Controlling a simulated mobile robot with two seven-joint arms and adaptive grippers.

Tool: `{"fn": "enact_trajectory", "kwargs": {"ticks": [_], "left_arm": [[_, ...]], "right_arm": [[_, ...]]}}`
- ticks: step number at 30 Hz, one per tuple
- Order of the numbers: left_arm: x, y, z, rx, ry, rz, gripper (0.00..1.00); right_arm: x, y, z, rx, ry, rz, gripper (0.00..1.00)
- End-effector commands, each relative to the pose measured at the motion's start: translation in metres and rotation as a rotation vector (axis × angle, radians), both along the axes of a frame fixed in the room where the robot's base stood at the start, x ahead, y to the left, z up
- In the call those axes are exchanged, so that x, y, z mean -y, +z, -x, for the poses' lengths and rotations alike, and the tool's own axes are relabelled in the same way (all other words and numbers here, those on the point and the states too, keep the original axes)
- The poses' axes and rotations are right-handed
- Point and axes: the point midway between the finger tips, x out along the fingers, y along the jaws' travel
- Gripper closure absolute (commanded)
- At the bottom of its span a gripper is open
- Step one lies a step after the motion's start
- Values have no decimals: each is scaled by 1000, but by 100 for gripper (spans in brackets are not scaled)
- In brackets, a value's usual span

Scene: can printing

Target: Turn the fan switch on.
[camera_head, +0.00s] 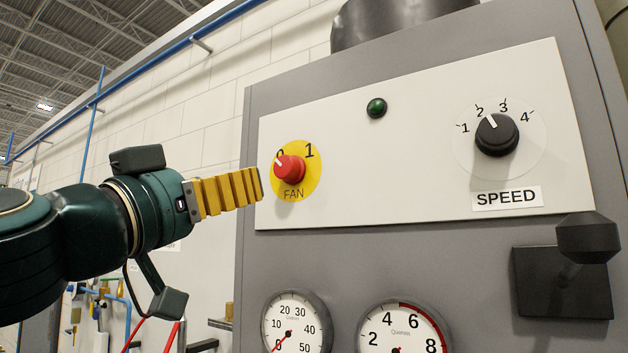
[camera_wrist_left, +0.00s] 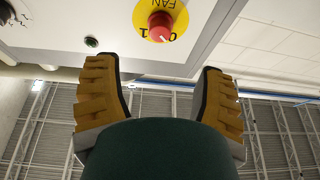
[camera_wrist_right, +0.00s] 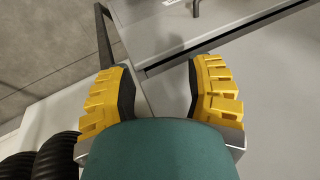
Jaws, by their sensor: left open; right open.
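The fan switch (camera_head: 289,168) is a red knob on a yellow round plate marked 0, 1 and FAN, on the light control panel (camera_head: 400,190). Its white mark points up-left, toward the 0. My left gripper (camera_head: 258,186) is just left of the switch in the head view, its yellow ridged fingers seen from the side. In the left wrist view the red knob (camera_wrist_left: 161,26) lies beyond the open, empty fingers (camera_wrist_left: 160,75), between them and toward the top. My right gripper (camera_wrist_right: 158,75) is open and empty in its wrist view, away from the panel; it is not in the head view.
A black speed knob (camera_head: 497,135) and a dark green lamp (camera_head: 377,108) sit on the same panel. A black lever handle (camera_head: 588,238) sticks out at the lower right. Two gauges (camera_head: 297,325) are below the panel. Black ribbed hoses (camera_wrist_right: 55,158) show in the right wrist view.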

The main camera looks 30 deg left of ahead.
Motion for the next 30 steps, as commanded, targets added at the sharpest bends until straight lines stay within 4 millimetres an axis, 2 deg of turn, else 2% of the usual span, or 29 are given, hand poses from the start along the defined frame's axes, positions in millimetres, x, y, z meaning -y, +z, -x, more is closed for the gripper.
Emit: {"fn": "enact_trajectory", "kwargs": {"ticks": [4, 7, 22, 30], "left_arm": [[0, 2, -2, 2, 0, -1, 30], [1, 6, -12, 1, 0, 1, 30], [5, 41, -98, -1, -1, 2, 30], [6, 52, -124, 1, 1, 0, 30]], "right_arm": [[0, 1, 1, -2, 1, 0, 47], [0, 4, 1, -2, 1, 0, 47], [1, 27, 2, -1, 1, -4, 47], [1, 34, 1, -1, 1, -5, 47]]}}
